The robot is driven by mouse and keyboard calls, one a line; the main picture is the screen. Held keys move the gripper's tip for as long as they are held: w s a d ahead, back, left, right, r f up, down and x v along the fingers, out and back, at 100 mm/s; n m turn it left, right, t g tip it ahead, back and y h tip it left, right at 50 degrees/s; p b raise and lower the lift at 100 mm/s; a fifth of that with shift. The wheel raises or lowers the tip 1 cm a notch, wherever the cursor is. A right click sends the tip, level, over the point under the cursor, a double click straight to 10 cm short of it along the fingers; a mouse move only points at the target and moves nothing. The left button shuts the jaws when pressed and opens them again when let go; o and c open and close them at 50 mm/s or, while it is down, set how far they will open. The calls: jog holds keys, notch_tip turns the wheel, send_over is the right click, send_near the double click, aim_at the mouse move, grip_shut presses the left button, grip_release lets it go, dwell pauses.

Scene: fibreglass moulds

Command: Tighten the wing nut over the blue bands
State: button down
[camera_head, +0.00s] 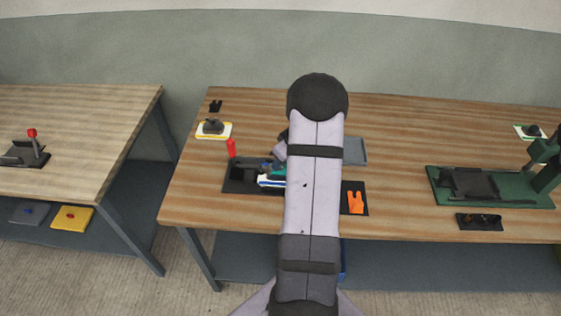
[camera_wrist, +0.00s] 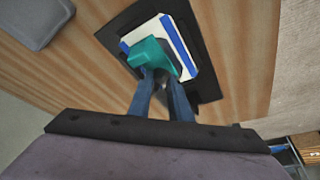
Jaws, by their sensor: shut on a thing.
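A white mould (camera_wrist: 130,38) with blue bands (camera_wrist: 178,45) lies on a black base plate (camera_wrist: 202,35) in the wrist view. A teal piece (camera_wrist: 147,52) sits on top of the mould. My gripper (camera_wrist: 162,80) points down at the mould, with its fingertips close beside the teal piece. In the head view the white and blue mould (camera_head: 270,181) shows just left of my arm, which hides the gripper's fingers.
A grey tray (camera_head: 355,151) is behind. A green fixture (camera_head: 500,197) stands at the right.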

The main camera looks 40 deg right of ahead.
jog(key=shift+m+b, duration=0.3)
jog(key=shift+m, duration=0.1)
jog(key=shift+a+m+h, duration=0.1)
jog(key=shift+m+h, duration=0.2)
jog(key=shift+m, duration=0.2)
jog(key=shift+a+r+m+h, duration=0.15)
jog(key=shift+m+h, duration=0.35)
jog(key=shift+m, duration=0.7)
jog(key=m+p, duration=0.2)
jog(key=p, duration=0.2)
jog(key=shift+r+h, duration=0.1)
jog(key=shift+h, duration=0.3)
jog(key=shift+m+g+p, duration=0.3)
jog(key=shift+m+p, duration=0.1)
jog(key=shift+p, duration=0.8)
jog(key=shift+f+m+p, duration=0.25)
jog(key=shift+m+p, duration=0.15)
jog(key=shift+p, duration=0.1)
